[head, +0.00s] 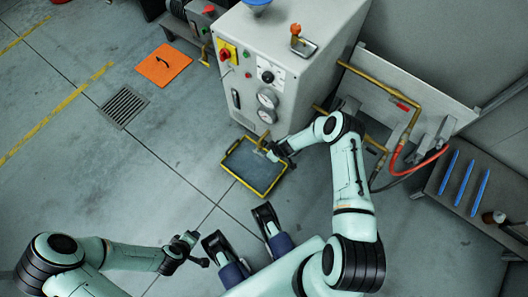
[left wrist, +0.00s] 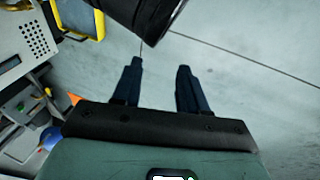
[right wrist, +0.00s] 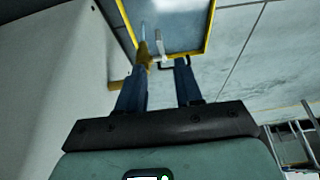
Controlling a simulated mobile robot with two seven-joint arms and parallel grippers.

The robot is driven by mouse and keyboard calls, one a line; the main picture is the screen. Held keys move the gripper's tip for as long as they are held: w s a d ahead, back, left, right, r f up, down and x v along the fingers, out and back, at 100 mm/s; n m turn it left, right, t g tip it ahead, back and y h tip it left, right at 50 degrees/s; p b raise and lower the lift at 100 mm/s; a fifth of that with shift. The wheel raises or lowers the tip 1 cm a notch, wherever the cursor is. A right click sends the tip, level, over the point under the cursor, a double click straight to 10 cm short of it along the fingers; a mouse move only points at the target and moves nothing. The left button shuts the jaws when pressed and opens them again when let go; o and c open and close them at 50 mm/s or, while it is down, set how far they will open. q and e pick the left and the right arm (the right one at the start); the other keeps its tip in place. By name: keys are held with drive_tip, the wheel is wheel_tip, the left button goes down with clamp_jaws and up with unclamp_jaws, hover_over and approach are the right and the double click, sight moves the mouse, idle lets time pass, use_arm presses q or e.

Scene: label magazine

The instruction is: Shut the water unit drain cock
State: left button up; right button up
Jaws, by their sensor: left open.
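The water unit (head: 238,75) is a grey cabinet with gauges and knobs on its front. Its drain cock (head: 262,139) sits low on the front, above a yellow-rimmed tray. In the right wrist view a brass-coloured cock body (right wrist: 143,53) shows by the left fingertip, and a pale lever (right wrist: 160,44) stands out just beyond the gap between the fingertips. My right gripper (head: 273,152) is at the cock with its fingers apart; I cannot tell whether a finger touches it. It also shows in the right wrist view (right wrist: 163,63). My left gripper (left wrist: 158,65) is open and empty over bare floor.
The yellow-rimmed tray (head: 226,166) lies on the floor under the cock. An orange mat (head: 158,67) and a floor grate (head: 123,107) lie to the left. Yellow pipes (head: 372,80) and a bench with blue rods (head: 467,190) stand to the right.

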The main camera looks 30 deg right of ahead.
drive_tip(key=b+x, duration=0.3)
drive_tip(key=x, duration=0.5)
drive_tip(key=shift+f+b, duration=0.1)
drive_tip(key=shift+b, duration=0.25)
drive_tip(key=shift+w+f, duration=0.1)
drive_tip(key=shift+f, duration=0.2)
use_arm(q)
drive_tip(key=s+a+f+g, duration=0.1)
drive_tip(key=s+f+g, duration=0.1)
drive_tip(key=s+f, duration=0.4)
drive_tip(key=shift+a+f+n, duration=0.3)
drive_tip(key=shift+a+f, duration=0.05)
drive_tip(key=shift+f, duration=0.25)
use_arm(e)
clamp_jaws()
use_arm(q)
drive_tip(key=shift+w, duration=0.1)
use_arm(e)
drive_tip(key=shift+w+a+r, duration=0.15)
drive_tip(key=shift+w, duration=0.05)
